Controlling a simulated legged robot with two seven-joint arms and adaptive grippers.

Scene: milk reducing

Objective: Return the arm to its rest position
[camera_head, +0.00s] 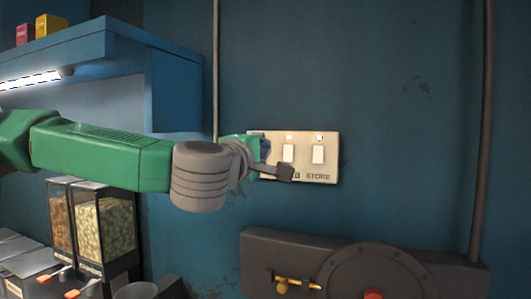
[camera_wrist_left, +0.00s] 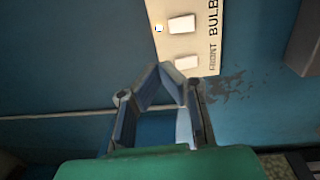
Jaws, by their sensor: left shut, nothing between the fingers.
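My left arm comes in from the left in the head view, green with a grey ribbed wrist. My left gripper (camera_head: 265,149) is in front of the left part of a cream switch panel (camera_head: 330,160) on the blue wall and hides that part. Two white switches (camera_head: 318,154) show, each with a small lit lamp above it. In the left wrist view the blue fingers of the gripper (camera_wrist_left: 163,72) meet at their tips with nothing between them. The panel (camera_wrist_left: 196,50) lies just beyond, reading "FRONT BULB"; whether the fingertips touch it is unclear. My right gripper is not in view.
A blue shelf (camera_head: 105,50) with small boxes stands upper left, a lit tube (camera_head: 30,79) under it. Food dispensers (camera_head: 104,225) stand lower left below my arm. A dark metal unit (camera_head: 265,253) with a round door is lower right. A pipe (camera_head: 486,120) runs down the wall.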

